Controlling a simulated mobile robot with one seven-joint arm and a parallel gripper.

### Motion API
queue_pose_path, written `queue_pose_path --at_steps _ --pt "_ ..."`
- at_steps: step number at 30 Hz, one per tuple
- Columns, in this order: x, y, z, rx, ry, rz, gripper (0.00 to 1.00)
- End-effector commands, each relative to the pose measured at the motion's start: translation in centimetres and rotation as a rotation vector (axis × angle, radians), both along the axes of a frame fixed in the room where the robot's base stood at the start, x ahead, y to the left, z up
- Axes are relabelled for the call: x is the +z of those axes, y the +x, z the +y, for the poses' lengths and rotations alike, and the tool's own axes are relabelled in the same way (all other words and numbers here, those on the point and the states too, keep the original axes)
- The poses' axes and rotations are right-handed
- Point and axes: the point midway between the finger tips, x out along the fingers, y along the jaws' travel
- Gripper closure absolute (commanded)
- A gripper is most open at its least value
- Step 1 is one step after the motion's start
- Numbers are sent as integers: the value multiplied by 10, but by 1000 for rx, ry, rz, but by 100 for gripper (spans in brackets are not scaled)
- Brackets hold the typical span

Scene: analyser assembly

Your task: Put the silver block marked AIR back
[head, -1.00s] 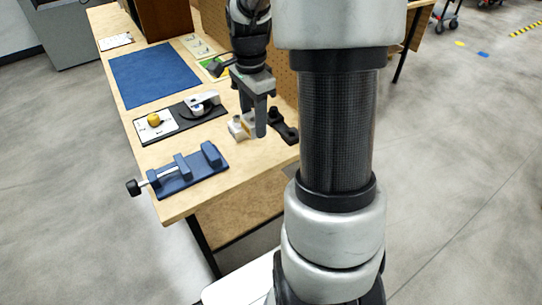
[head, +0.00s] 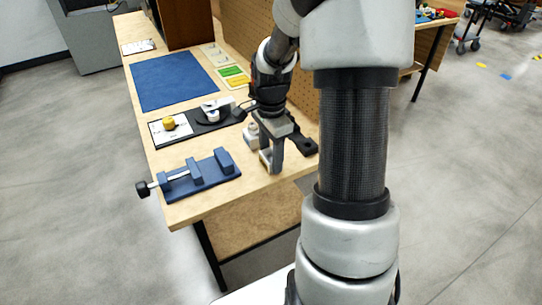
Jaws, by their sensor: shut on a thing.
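My gripper (head: 272,168) is at the right side of the wooden table, pointing down near the table's front end. Its jaws are shut on a small pale, silvery block (head: 265,156), mostly hidden by the fingers. No AIR mark is readable at this size. I cannot tell whether the block touches the table. Left of the gripper, on the table, is the black base plate (head: 185,127). It carries a white panel with a yellow knob (head: 168,122) and a white and silver part (head: 214,108) at its right.
A small pale piece (head: 251,131) stands just behind the gripper, and a black bracket (head: 300,143) lies to its right. A blue vise (head: 200,174) is at the front left. A blue mat (head: 172,82) lies further back. A pegboard (head: 306,100) borders the right side.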

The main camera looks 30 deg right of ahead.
Motion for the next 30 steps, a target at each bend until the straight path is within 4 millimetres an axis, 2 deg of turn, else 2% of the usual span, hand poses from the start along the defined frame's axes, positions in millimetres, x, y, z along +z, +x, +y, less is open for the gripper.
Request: queue_pose_path --at_steps 5,6,9,17,20,23,30 --pt "-4 0 0 0 0 0 85" --pt "-3 0 0 0 0 0 50" --pt "-3 0 0 0 0 0 36" --pt "-2 0 0 0 0 0 36" --pt "4 0 0 0 0 -1 36" --pt "18 1 0 0 -2 -3 36" --pt "71 1 0 1 -2 -5 36"
